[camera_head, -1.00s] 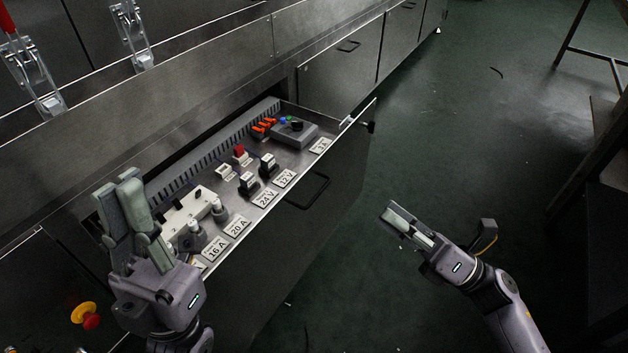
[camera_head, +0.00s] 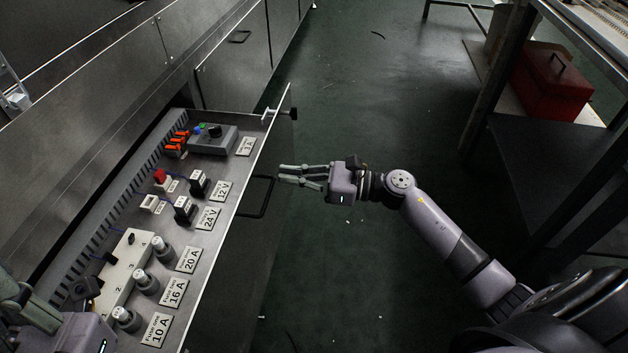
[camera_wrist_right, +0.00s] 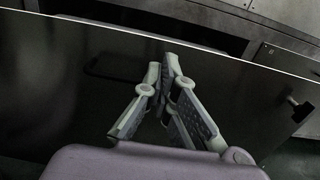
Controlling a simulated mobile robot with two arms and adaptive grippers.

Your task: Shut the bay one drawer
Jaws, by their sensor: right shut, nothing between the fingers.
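The drawer (camera_head: 236,255) stands pulled out from the steel cabinet, its inside full of switches and labelled fuses. Its dark front carries a black bar handle (camera_head: 258,197), which also shows in the right wrist view (camera_wrist_right: 112,66). My right gripper (camera_head: 281,174) is just right of the handle in the head view, fingers pointing at the drawer front. In the right wrist view its fingers (camera_wrist_right: 168,65) come together in front of the dark panel, shut and empty, to the right of the handle. My left gripper (camera_head: 22,305) is cut off at the lower left, beside the drawer's near end.
A latch with a black knob (camera_head: 292,114) sticks out at the drawer's far front corner. A metal table (camera_head: 500,80) stands at the right, with a red toolbox (camera_head: 553,88) beneath its top. The green floor between is mostly clear.

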